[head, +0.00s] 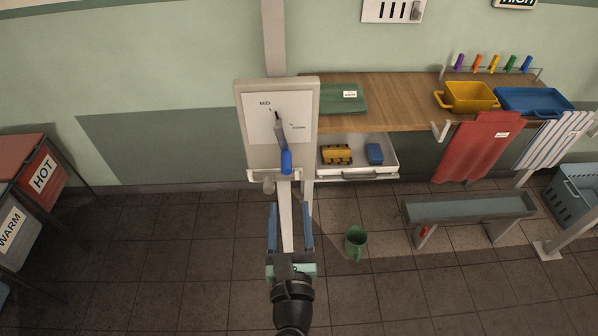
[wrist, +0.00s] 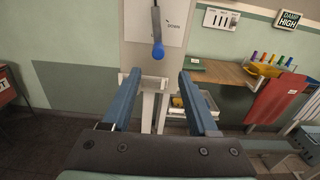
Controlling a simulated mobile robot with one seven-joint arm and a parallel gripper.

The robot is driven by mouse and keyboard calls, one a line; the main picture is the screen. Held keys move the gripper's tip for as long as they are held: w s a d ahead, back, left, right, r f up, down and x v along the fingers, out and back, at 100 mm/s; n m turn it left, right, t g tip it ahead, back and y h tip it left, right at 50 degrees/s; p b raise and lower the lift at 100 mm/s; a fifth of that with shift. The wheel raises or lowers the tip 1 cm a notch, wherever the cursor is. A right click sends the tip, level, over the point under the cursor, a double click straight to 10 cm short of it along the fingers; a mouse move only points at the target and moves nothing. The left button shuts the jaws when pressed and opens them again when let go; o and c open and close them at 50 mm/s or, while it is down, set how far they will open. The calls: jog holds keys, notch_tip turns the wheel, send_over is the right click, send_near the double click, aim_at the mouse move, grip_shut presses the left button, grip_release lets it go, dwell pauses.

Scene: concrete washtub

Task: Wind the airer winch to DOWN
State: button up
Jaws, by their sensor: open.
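The airer winch is a pale panel (head: 246,125) on a post, with a white card. The card reads MID at top left, and a partly legible word at right looks like DOWN. A dark crank arm (head: 280,130) runs from the card's middle downward to a blue knob (head: 286,162). The knob also shows in the wrist view (wrist: 158,51), near the top. My gripper (head: 290,212) is open and empty, its two blue fingers pointing at the post below the panel. In the wrist view my gripper (wrist: 160,82) has the knob above and beyond its fingertips, not between them.
A wooden counter (head: 400,92) with a green folded cloth (head: 342,99) is right of the panel. Below it, an open drawer (head: 357,172) juts out. A green mug (head: 356,242) stands on the floor right of my gripper. A grey bench (head: 468,208) is farther right.

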aim_at(287, 173)
jog(key=w+b, duration=0.1)
jog(key=w, duration=1.1)
jog(key=shift+w+a, duration=0.15)
jog(key=shift+w, duration=0.25)
jog(key=shift+c, duration=0.3)
grip_shut()
dwell(0.7)
